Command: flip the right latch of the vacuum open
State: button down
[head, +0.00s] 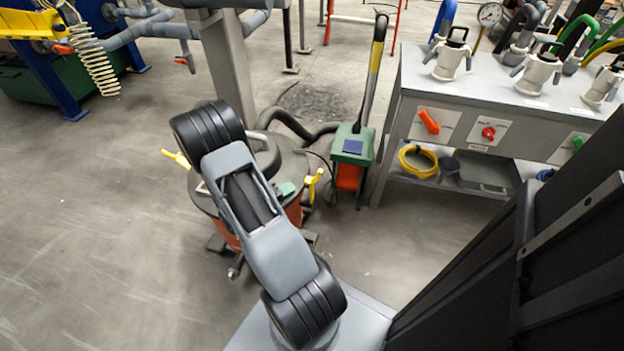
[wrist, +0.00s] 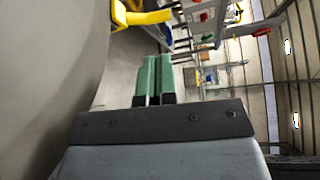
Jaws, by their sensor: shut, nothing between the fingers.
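The vacuum is an orange drum with a grey lid (head: 205,190), in the middle of the head view, largely hidden behind my arm. Its right latch (head: 314,186) is a yellow lever at the right side of the lid, standing roughly upright. My gripper (head: 287,189) shows green fingertips just left of this latch, over the lid's edge. In the wrist view the green fingers (wrist: 154,76) lie side by side, shut and empty. A yellow latch (wrist: 146,17) shows above and left of the fingertips there, apparently apart from them. Another yellow latch (head: 177,158) sticks out at the vacuum's left side.
A green and orange floor tool (head: 352,148) with a long handle stands right of the vacuum. A grey bench (head: 405,85) with pumps and switches is further right. A grey post (head: 222,60) rises behind the vacuum. The floor at left is clear.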

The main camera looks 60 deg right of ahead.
aim_at(318, 174)
jog(key=b+x, duration=0.3)
jog(key=x, duration=0.6)
jog(key=shift+d, duration=0.35)
jog(key=shift+s, duration=0.1)
